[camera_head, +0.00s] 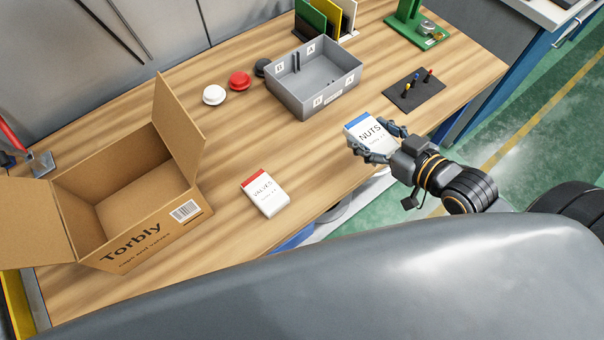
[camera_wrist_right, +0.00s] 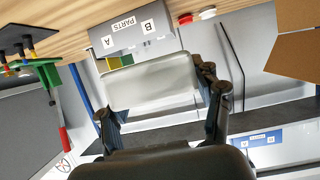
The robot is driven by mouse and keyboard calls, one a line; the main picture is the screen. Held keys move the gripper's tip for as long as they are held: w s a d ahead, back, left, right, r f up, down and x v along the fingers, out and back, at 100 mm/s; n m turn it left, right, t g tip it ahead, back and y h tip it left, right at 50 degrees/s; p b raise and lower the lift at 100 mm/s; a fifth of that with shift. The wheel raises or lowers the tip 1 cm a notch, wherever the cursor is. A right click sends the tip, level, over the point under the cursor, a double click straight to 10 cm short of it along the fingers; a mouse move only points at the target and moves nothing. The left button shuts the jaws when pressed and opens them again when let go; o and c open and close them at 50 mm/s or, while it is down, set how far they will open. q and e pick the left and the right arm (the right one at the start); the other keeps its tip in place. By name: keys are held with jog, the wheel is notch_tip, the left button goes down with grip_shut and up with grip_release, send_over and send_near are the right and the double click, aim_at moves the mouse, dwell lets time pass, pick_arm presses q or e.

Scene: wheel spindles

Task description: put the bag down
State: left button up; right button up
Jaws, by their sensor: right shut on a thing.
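My right gripper (camera_head: 372,150) is shut on a white bag (camera_head: 370,131) with a blue top band and the label NUTS. It holds the bag at the front edge of the workbench, right of the middle. I cannot tell whether the bag touches the bench top. In the right wrist view the bag (camera_wrist_right: 150,82) is a pale block between the two fingers (camera_wrist_right: 163,105). A similar bag with a red band, labelled VALVES (camera_head: 265,194), lies on the bench to the left. My left gripper is not in view.
An open cardboard box (camera_head: 150,229) stands at the left. A grey divided bin (camera_head: 318,101) is behind the NUTS bag. A dark pegboard (camera_head: 413,95) lies to its right. White (camera_head: 214,95) and red (camera_head: 239,80) round pieces lie left of the bin. Wood is clear between the two bags.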

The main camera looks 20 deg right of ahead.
jog(key=shift+a, duration=0.1)
jog(key=w+a+f+p, duration=0.2)
jog(key=a+f, duration=0.2)
jog(key=a, duration=0.4)
send_over(302, 177)
jog(key=d, duration=0.2)
notch_tip(302, 177, down, 4)
jog(key=shift+s+a+r, duration=0.1)
jog(key=shift+a+r, duration=0.05)
jog(key=f, duration=0.1)
jog(key=a+f, duration=0.1)
jog(key=f, duration=0.1)
jog(key=shift+w+a+f, duration=0.1)
jog(key=shift+w+a, duration=0.1)
jog(key=shift+a, duration=0.2)
jog(key=shift+f+p, duration=0.3)
jog(key=shift+p, duration=0.15)
jog(key=shift+d+f, duration=0.1)
jog(key=shift+f, duration=0.45)
